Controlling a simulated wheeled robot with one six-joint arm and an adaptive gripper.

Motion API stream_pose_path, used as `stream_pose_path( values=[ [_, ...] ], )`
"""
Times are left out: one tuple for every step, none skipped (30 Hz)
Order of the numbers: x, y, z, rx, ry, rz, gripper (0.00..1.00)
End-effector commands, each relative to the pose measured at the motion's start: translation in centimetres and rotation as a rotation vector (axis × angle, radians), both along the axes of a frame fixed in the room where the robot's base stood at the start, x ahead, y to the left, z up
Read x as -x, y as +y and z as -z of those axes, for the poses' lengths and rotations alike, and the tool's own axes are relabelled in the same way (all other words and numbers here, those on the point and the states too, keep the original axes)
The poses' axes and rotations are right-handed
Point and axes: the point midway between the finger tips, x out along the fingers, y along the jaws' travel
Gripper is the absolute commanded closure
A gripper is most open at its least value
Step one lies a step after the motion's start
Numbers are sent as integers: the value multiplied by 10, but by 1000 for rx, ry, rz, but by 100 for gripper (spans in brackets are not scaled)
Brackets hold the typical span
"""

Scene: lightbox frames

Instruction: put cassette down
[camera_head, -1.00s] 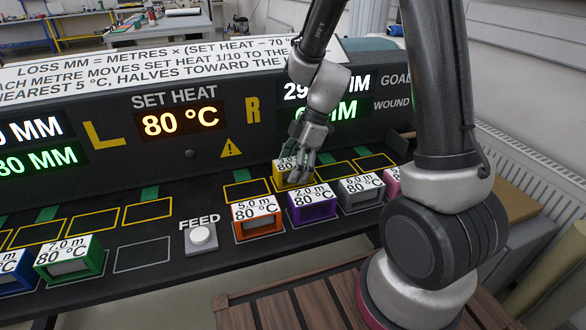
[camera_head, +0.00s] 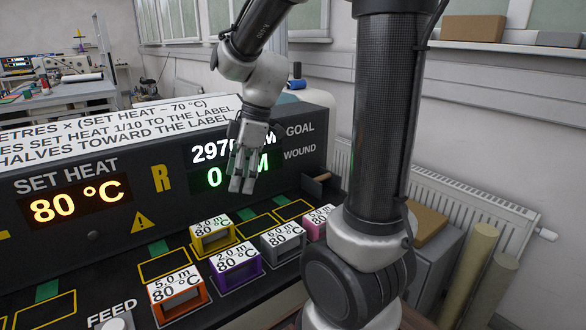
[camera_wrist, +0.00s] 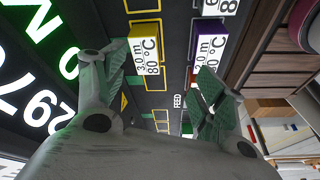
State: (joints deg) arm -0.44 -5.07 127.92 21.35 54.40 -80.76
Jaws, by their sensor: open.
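The yellow cassette (camera_head: 212,233), labelled 3.0 m 80 °C, sits upright in the back row of yellow-outlined slots. It also shows in the wrist view (camera_wrist: 145,50). My gripper (camera_head: 242,183) is open and empty, raised above and behind the yellow cassette, in front of the GOAL and WOUND displays. In the wrist view its two fingers (camera_wrist: 148,75) are spread wide, with nothing between them. The orange (camera_head: 177,297), purple (camera_head: 237,268), grey (camera_head: 284,241) and pink (camera_head: 317,224) cassettes stand in the front row.
Empty yellow-outlined slots (camera_head: 163,264) lie left and right of the yellow cassette. The dark panel (camera_head: 100,185) with the SET HEAT display at 80 °C rises behind. The FEED button (camera_head: 114,324) is at the lower left. My arm hides part of the right side.

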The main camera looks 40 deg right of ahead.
Motion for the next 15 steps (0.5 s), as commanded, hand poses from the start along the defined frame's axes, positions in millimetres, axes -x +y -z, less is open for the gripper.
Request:
stream_pose_path(
  values=[
    [20, -9, -17, 21, -7, 124, 30],
    [31, -15, -24, 32, -4, 211, 30],
    [46, -23, -32, 44, -4, 330, 30],
    [57, -29, -38, 50, -6, 419, 30],
    [68, -35, -43, 54, -11, 507, 30],
    [82, -42, -49, 56, -17, 620, 30],
    [91, -47, -51, 53, -23, 701, 30],
    [100, -52, -54, 49, -30, 777, 30],
    [111, -57, -57, 42, -39, 871, 30],
    [118, -61, -58, 37, -47, 933, 30],
    [124, -65, -59, 29, -53, 990, 30],
    [131, -68, -60, 20, -60, 1055, 30],
    [135, -71, -61, 13, -66, 1096, 30],
    [138, -73, -61, 7, -70, 1130, 30],
    [141, -75, -61, 0, -74, 1166, 30]
  ],
)
